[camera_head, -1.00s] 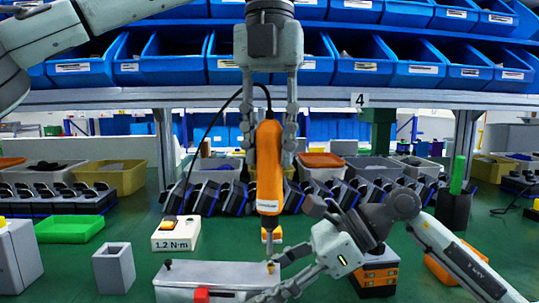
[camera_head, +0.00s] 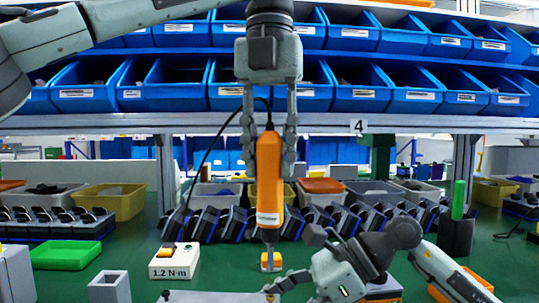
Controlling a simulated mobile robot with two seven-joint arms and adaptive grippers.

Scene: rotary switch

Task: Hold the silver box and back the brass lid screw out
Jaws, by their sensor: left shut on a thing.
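My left gripper (camera_head: 269,145) points straight down and is shut on an orange electric screwdriver (camera_head: 269,180), which hangs upright with its bit down. The silver box (camera_head: 215,297) shows only as a strip of its lid at the bottom edge; the rest is cut off. The brass lid screw (camera_head: 270,290) is small and unclear near the lid's right end, below the bit. I cannot tell whether the bit touches it. My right gripper (camera_head: 283,285) reaches in from the right beside that end; its fingertips are partly cut off, so its grip is unclear.
A white block marked 1.2 N·m (camera_head: 174,261) stands behind the box at left. A grey open holder (camera_head: 109,287) and a green tray (camera_head: 66,255) are farther left. Dark angled units (camera_head: 205,222) line the back, under shelves of blue bins (camera_head: 355,85).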

